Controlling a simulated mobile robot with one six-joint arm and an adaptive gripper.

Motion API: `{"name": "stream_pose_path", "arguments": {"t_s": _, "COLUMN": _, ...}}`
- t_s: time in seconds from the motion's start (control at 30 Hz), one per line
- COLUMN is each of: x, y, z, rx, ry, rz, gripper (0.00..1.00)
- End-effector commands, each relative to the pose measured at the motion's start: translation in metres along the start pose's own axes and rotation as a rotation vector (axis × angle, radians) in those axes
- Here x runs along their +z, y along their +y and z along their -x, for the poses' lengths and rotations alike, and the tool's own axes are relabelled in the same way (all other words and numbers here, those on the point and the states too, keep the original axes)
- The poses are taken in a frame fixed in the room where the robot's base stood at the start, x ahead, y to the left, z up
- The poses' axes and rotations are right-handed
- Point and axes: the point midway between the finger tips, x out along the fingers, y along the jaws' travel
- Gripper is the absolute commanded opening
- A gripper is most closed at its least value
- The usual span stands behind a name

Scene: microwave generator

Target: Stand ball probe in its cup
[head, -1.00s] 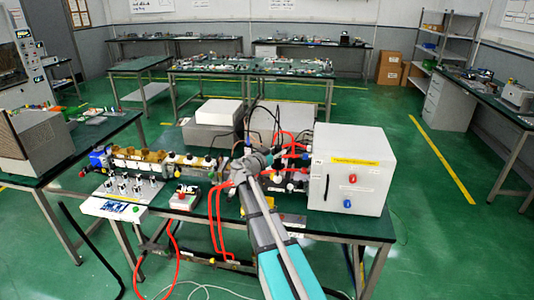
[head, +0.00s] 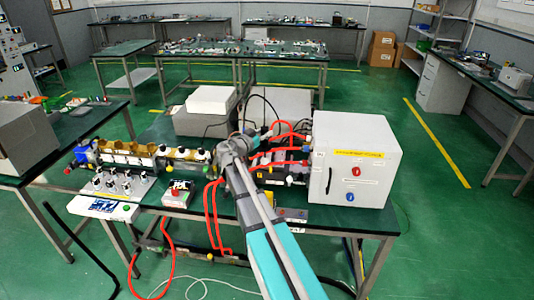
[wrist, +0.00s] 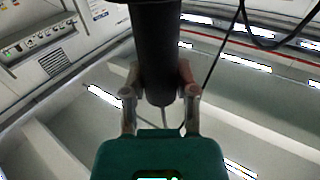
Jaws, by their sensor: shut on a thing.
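In the wrist view my gripper (wrist: 160,90) is shut on a thick black cylinder (wrist: 160,45), one finger against each side. It looks like the handle of the ball probe; its upper end runs out of the picture, and no ball shows. A thin cord hangs below the cylinder's rounded lower end. In the head view my wrist and arm cover the gripper and most of what it holds, over the middle of the bench. I cannot pick out the probe's cup in either view.
A white cabinet (head: 362,140) stands on the bench (head: 290,216) at right. Red cables (head: 211,215) hang over the front edge. A small box with a red button (head: 177,194) and a white panel with knobs (head: 105,210) are at left. Grey boxes (head: 195,122) stand behind.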

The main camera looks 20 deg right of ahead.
Motion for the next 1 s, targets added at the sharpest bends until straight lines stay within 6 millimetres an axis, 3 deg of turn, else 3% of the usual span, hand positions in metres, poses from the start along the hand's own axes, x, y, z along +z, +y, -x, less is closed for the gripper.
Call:
{"name": "stream_pose_path", "arguments": {"t_s": 0.37, "x": 0.011, "y": 0.007, "z": -0.007, "rx": 0.03, "ry": 0.0, "rz": 0.0, "gripper": 0.0}}
{"name": "stream_pose_path", "arguments": {"t_s": 0.8, "x": 0.068, "y": 0.014, "z": -0.003, "rx": 0.164, "ry": 0.0, "rz": 0.0, "gripper": 0.0}}
{"name": "stream_pose_path", "arguments": {"t_s": 1.0, "x": 0.083, "y": 0.017, "z": 0.0, "rx": 0.212, "ry": 0.0, "rz": 0.0, "gripper": 0.0}}
